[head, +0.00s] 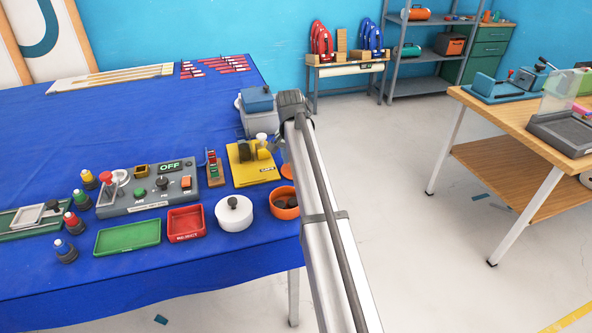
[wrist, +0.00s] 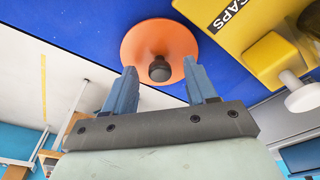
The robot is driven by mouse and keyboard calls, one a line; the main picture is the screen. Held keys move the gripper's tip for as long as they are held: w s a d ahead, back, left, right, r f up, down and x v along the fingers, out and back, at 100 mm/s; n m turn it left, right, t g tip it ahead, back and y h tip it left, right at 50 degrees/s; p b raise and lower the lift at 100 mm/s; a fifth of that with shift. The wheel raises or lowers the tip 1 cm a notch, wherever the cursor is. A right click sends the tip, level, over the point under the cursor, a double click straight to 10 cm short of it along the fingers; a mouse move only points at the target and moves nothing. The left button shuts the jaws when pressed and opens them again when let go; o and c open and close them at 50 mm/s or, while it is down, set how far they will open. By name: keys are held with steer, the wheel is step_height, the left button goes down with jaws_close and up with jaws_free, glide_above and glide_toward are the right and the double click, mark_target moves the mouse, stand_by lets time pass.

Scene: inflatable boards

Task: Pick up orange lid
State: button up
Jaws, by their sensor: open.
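The orange lid (wrist: 138,45) is a round disc with a dark knob (wrist: 159,70) at its middle, lying on the blue cloth. In the head view only part of the orange lid (head: 287,171) shows beside my arm, just behind an orange bowl (head: 284,211). My gripper (wrist: 161,66) is open in the wrist view, its two blue-grey fingers on either side of the knob in the picture. Nothing is held. I cannot tell whether the fingertips are level with the knob or above it. In the head view the fingers are mostly hidden.
A yellow stand marked CAPS (wrist: 245,25) is close to the lid. A white lidded pot (head: 234,220), a red reject tray (head: 186,222) and a grey control box (head: 147,207) stand to the left. The table's right edge is close by.

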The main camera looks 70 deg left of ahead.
steer(key=shift+c, duration=0.4)
jaws_close()
steer(key=shift+r, duration=0.1)
step_height(320, 180, up, 9)
steer(key=s+d+n, duration=0.3)
steer(key=d+n, duration=0.3)
steer(key=d, duration=0.1)
steer(key=s+d+r+n+g, duration=0.1)
steer(key=s+d+n, duration=0.2)
steer(key=d+n, duration=0.3)
steer(key=shift+s+d+g+y, duration=0.3)
steer(key=shift+s+d, duration=0.1)
steer(key=shift+d, duration=0.1)
